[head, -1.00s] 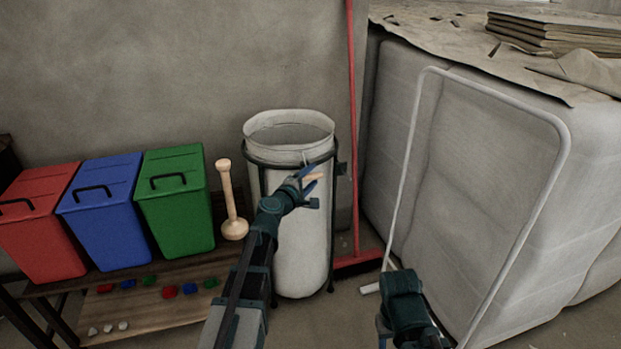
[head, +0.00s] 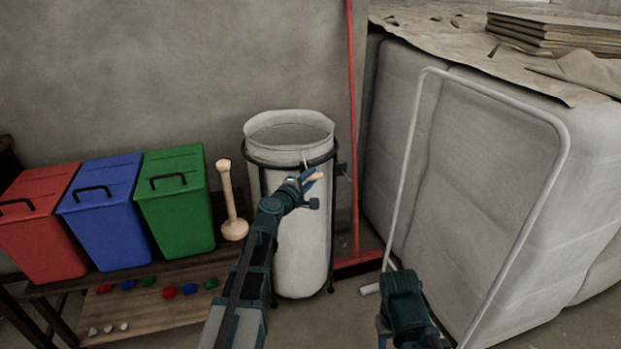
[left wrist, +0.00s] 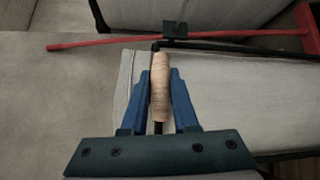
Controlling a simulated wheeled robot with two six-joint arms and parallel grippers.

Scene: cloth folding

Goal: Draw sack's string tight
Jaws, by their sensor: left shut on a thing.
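The pale sack (head: 305,250) stands upright in a dark ring stand (head: 262,163), its round mouth wide open above the ring. A short string piece (head: 305,160) shows at the front of the rim. My left gripper (head: 309,177) is at the front of the sack, just below the ring. It is shut on a small wooden handle (left wrist: 160,85), which lies between the blue fingers in the left wrist view. How the handle joins the string is too small to tell. My right gripper (head: 383,328) is low at the right, apart from the sack; its fingers are mostly hidden.
Red (head: 42,230), blue (head: 105,212) and green (head: 176,205) bins stand on a wooden bench at left, beside a wooden plunger-like tool (head: 230,205). A red broom (head: 353,130) leans behind the sack. A white tube frame (head: 410,150) and wrapped block (head: 590,200) fill the right.

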